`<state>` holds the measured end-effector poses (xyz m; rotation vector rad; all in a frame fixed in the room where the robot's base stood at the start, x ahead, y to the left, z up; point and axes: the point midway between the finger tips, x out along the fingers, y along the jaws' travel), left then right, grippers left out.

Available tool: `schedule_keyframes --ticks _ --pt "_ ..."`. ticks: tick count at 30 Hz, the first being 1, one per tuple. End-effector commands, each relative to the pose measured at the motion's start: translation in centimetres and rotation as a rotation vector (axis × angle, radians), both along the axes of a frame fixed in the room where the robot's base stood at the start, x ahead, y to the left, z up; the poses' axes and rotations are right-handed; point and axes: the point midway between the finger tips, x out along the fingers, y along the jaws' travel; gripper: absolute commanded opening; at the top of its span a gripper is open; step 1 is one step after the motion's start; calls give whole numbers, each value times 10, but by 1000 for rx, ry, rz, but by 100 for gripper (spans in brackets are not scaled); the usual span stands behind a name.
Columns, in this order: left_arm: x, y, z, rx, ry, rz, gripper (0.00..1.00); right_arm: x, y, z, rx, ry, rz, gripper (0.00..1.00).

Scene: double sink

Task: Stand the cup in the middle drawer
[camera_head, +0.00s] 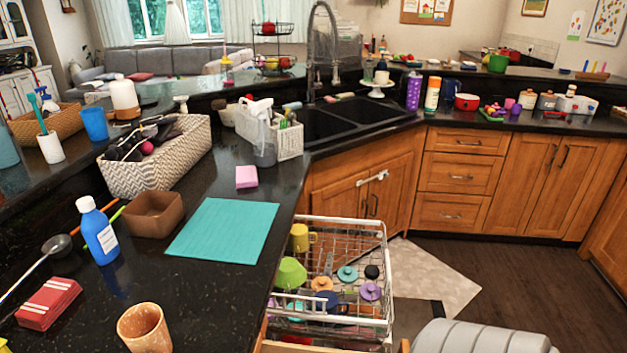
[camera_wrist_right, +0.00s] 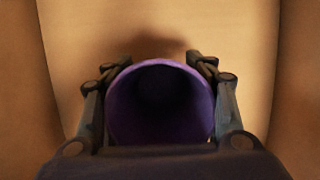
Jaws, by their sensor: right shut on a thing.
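The purple cup (camera_wrist_right: 160,110) is in the right wrist view, its round mouth facing the camera and its inside dark. My right gripper (camera_wrist_right: 160,88) is shut on the purple cup, with one finger on each side. Tan wooden surfaces (camera_wrist_right: 75,40) lie beyond and on both sides of the cup, like the inside of a drawer. A soft shadow falls past the cup; its base is hidden, so I cannot tell whether it touches the floor below. Neither gripper nor this cup shows in the head view.
In the head view, a stack of shut wooden drawers (camera_head: 461,173) is in the far cabinet. A loaded wire rack (camera_head: 352,221) is pulled out below the counter. The counter holds a speckled cup (camera_head: 144,328), a blue bottle (camera_head: 97,232) and a teal mat (camera_head: 224,230).

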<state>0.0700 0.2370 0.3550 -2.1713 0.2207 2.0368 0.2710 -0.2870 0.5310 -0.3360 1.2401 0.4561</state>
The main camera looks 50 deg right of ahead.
Motion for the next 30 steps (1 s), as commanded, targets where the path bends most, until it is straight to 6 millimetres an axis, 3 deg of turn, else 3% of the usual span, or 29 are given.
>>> schedule_keyframes --ticks 7,12,20,21,23,30 --pt "18 -1 -7 -3 -28 0 78 1 1 -34 1 1 -2 28" --pt "30 -2 -5 -5 -46 0 78 0 1 -38 1 -1 0 28" --pt "23 -2 -9 -4 -36 0 78 0 0 -41 1 0 1 28" --pt "21 -2 -9 -3 -32 0 78 0 0 -41 1 0 1 55" --pt "18 -1 -8 -3 -28 0 78 0 0 -40 1 0 1 69" --pt "15 -1 -9 -2 -22 0 78 0 1 -40 1 0 0 72"
